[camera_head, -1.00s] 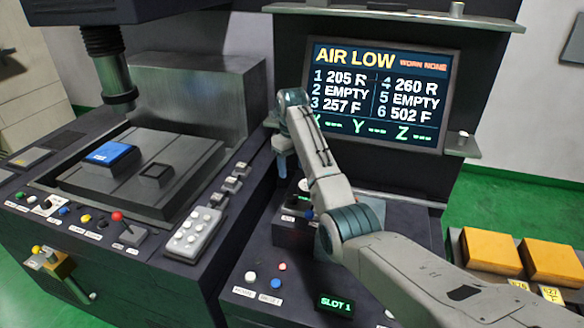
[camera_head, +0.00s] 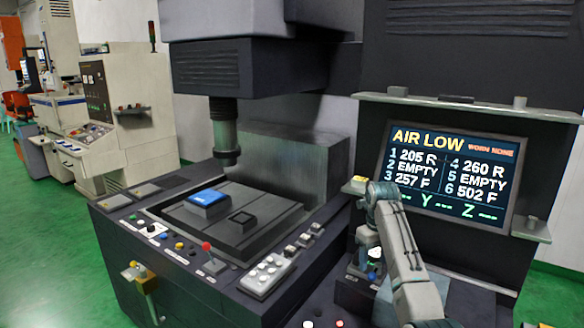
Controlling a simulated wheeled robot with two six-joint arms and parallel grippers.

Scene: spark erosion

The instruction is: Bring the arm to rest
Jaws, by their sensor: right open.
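My right arm (camera_head: 405,258) comes in from the bottom right and reaches up to a bent wrist in front of the screen's lower left corner. My right gripper (camera_head: 368,246) hangs down from that wrist above the small control panel of the dark machine. It is open and I see nothing held in it. Its fingertips are small and hard to make out against the panel. My left arm and gripper are not in view.
The screen (camera_head: 452,180) reads AIR LOW. To the left, the machine's work table (camera_head: 272,214) carries a blue block (camera_head: 208,203) below a vertical head (camera_head: 224,140). Green floor (camera_head: 60,260) lies open at far left.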

